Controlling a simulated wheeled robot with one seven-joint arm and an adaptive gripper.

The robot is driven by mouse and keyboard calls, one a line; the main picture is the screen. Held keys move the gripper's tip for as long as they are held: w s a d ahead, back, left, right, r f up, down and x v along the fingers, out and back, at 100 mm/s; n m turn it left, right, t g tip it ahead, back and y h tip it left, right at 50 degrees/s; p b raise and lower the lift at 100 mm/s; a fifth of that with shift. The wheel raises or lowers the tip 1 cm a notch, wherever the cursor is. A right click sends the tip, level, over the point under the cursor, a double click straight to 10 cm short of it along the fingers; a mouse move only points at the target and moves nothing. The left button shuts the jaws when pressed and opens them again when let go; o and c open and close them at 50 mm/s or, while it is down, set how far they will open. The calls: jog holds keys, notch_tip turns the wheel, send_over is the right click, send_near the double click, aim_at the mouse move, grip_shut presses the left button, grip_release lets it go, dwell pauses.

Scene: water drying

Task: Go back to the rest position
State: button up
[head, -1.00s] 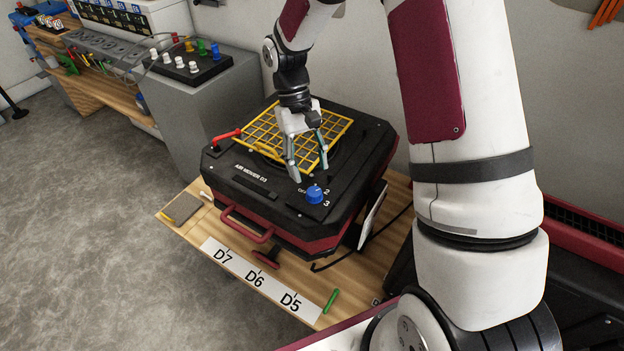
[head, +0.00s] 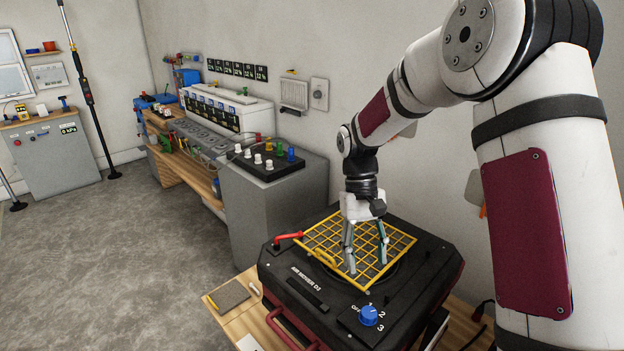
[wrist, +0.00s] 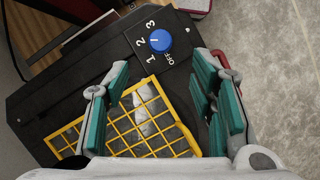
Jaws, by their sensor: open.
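My gripper (head: 366,262) is open and empty above the black air mover, over its yellow grille. In the wrist view its teal-padded fingers (wrist: 170,105) are spread wide, with nothing between them. The air mover (head: 420,262) is a black and dark red box. Its yellow grille (head: 328,226) lies on top and also shows in the wrist view (wrist: 118,130). In the wrist view the knob (wrist: 160,40) is ahead of the fingers.
The air mover stands on a wooden board (head: 245,318). A grey cabinet (head: 285,195) with a black box of coloured plugs (head: 268,159) is behind it to the left. A long workbench (head: 190,168) runs along the wall. The floor (head: 120,260) at left is clear.

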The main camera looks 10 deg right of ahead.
jog(key=s+r+t, duration=0.4)
jog(key=s+r, duration=0.6)
jog(key=r, duration=0.4)
jog(key=s+r+t, duration=0.1)
jog(key=s+t, duration=0.1)
jog(key=s, duration=0.5)
jog(key=s+r+m+t, duration=0.1)
jog(key=s+r+t, duration=0.1)
jog(key=s, duration=0.4)
jog(key=shift+s+d+t, duration=0.35)
jog(key=shift+t, duration=0.25)
